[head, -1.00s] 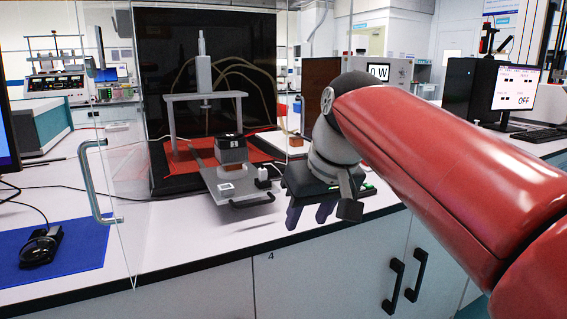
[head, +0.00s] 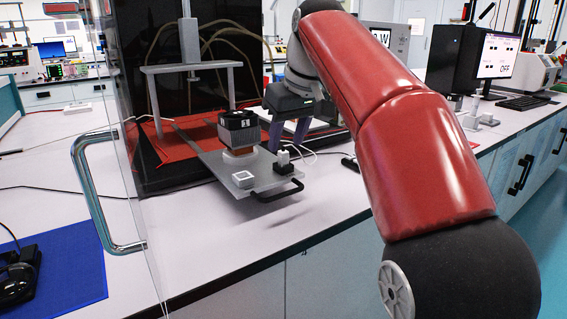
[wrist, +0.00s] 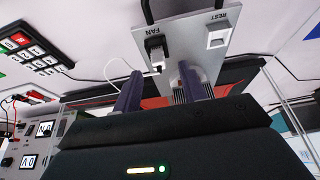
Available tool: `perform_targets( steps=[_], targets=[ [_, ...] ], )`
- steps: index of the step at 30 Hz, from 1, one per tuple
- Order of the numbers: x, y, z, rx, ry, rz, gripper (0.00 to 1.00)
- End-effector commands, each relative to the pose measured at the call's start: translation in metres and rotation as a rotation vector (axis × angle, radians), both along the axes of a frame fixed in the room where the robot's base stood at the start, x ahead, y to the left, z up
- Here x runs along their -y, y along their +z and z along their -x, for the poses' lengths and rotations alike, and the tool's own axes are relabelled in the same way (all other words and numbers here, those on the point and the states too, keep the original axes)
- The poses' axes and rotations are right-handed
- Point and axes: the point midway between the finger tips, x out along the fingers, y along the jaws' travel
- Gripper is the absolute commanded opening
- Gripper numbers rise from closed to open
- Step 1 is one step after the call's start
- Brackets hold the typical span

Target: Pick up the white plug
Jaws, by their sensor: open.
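The white plug (head: 283,157) sits upright in a small black socket (head: 285,168) near the front right of the grey metal plate (head: 222,170). In the wrist view the plug (wrist: 157,66) is at the black FAN socket (wrist: 155,48), with a thin white cable curving off to the left. My gripper (head: 288,132) is open and empty, with its two purple-grey fingers pointing down behind and above the plug. In the wrist view the fingers (wrist: 160,88) stand apart, and the plug shows beyond their tips, between them in the picture. I see no contact.
A dark block (head: 238,130) stands on the plate, left of the plug. A black handle (head: 279,193) juts from the plate's front. The tester's grey frame (head: 190,67) rises behind. A clear door with a metal handle (head: 98,195) stands open at left. The bench front is clear.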

Motion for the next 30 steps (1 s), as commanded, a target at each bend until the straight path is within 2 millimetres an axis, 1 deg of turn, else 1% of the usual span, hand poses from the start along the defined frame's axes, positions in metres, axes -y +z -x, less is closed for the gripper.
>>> perform_targets(
  steps=[1, 3, 5, 12, 14, 22, 30],
  targets=[
    [-0.002, -0.01, -0.004, -0.004, 0.001, 0.002, 0.42],
    [-0.004, -0.02, -0.008, -0.002, 0.001, 0.001, 0.42],
    [-0.005, -0.026, -0.01, -0.002, 0.0, 0.0, 0.42],
    [-0.006, -0.027, -0.011, 0.0, 0.0, 0.0, 0.42],
    [-0.006, -0.027, -0.011, 0.0, 0.0, 0.0, 0.35],
    [-0.006, -0.027, -0.011, 0.0, 0.0, 0.0, 0.0],
    [-0.006, -0.027, -0.011, 0.0, 0.0, 0.0, 0.0]
  ],
)
